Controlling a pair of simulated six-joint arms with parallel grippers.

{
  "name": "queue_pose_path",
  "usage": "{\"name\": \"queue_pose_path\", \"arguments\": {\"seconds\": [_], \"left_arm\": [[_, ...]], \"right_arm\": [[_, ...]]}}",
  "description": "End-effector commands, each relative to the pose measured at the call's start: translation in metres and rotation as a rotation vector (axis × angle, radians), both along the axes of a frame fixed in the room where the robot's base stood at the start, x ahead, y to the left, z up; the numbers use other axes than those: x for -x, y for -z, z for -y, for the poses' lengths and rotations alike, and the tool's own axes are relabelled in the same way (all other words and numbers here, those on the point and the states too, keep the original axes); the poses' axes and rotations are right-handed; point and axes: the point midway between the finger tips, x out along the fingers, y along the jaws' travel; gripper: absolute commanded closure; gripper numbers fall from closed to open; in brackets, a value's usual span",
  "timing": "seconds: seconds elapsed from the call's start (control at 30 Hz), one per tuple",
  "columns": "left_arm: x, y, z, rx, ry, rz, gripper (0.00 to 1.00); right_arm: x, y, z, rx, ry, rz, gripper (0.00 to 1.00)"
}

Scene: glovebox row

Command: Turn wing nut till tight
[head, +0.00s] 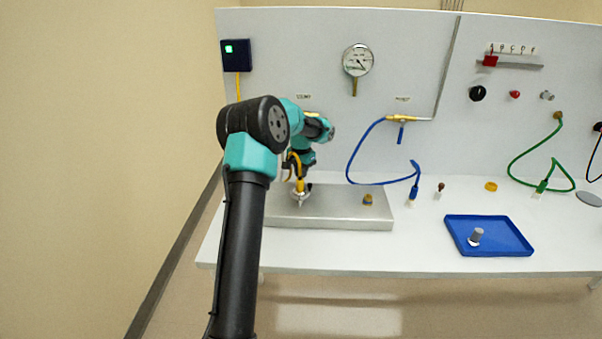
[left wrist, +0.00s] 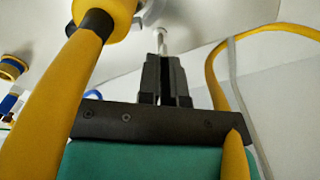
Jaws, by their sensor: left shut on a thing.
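My left gripper (head: 302,193) is over the left part of a low metal plate (head: 340,220) on the bench. In the left wrist view my left gripper (left wrist: 163,62) has its dark jaws shut on a thin pale metal piece (left wrist: 160,40), which appears to be a wing of the wing nut. A yellow fitting (left wrist: 100,14) on a yellow hose (left wrist: 35,115) is beside it, close to the jaws. In the head view a silvery part (head: 299,195) shows under the yellow fitting, but the nut's shape is too small to make out. My right gripper is out of view.
A blue tray (head: 489,249) holding a grey knob-like part (head: 476,236) is farther right. Blue (head: 360,152) and green (head: 517,159) hoses hang from the panel. A gauge (head: 357,60) is above.

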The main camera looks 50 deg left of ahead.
Motion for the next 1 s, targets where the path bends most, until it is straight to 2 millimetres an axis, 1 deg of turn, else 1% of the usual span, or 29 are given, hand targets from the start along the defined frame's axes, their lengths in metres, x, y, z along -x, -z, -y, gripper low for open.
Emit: {"name": "queue_pose_path", "arguments": {"seconds": [0.7,1.0], "left_arm": [[-0.0003,-0.0010,-0.0003,-0.002,0.672,0.002,1.00],[-0.0004,-0.0011,-0.0004,-0.002,0.874,0.002,1.00]], "right_arm": [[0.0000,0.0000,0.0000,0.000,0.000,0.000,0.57],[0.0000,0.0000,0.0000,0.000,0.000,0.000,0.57]]}}
